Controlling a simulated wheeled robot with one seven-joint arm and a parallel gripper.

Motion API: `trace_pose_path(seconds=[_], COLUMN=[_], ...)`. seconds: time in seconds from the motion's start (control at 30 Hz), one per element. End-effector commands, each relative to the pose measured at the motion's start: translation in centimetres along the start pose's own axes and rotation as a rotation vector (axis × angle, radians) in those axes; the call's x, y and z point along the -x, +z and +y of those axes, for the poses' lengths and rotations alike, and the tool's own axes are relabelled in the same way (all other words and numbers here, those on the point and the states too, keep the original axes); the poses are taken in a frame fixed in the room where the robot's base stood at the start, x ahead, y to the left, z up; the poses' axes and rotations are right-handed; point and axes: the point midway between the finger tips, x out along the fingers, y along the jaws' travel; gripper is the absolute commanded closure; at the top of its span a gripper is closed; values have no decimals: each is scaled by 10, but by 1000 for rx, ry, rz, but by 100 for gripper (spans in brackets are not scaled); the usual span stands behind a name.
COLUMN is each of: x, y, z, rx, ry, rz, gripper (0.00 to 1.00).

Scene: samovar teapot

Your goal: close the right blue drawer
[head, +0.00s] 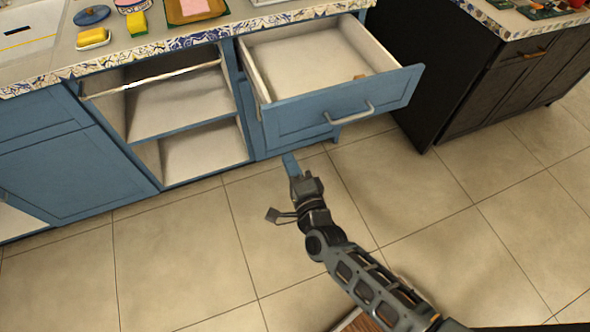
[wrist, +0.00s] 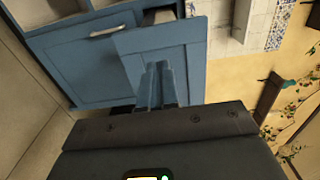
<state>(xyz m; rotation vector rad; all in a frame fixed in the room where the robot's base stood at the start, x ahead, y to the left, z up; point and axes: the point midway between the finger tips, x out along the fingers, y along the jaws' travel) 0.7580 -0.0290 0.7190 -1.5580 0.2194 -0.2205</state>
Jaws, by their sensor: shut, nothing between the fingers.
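The right blue drawer (head: 345,108) is pulled far out from under the patterned countertop in the head view. Its blue front has a pale bar handle (head: 350,113), and its pale inside is visible. My gripper (head: 290,163) is shut and empty, with its blue fingers in front of the cabinet, left of and lower in the picture than the drawer front. In the wrist view the shut fingers (wrist: 158,70) point toward a blue panel (wrist: 180,62), which appears to be the drawer front. I cannot tell whether they touch it.
Left of the drawer is an open shelf compartment (head: 180,105) with a pale rail across its top. A dark cabinet (head: 490,85) stands to the right, with a gap between. A sponge, a dish and a tray sit on the countertop (head: 150,45).

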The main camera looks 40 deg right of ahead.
Motion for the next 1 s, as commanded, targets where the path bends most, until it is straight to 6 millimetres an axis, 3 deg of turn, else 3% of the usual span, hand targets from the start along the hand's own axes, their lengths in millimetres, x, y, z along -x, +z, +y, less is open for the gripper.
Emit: trace_pose_path(seconds=[0.2, 0.43, 0.63, 1.0], x=[-45, -77, -89, -90], y=[0, 0, 0, 0], z=[-2, -1, 0, 0], rx=[1, 2, 2, 2], ry=[-1, 0, 0, 0], rz=[0, 0, 0, 0], gripper=[100, 100, 100, 100])
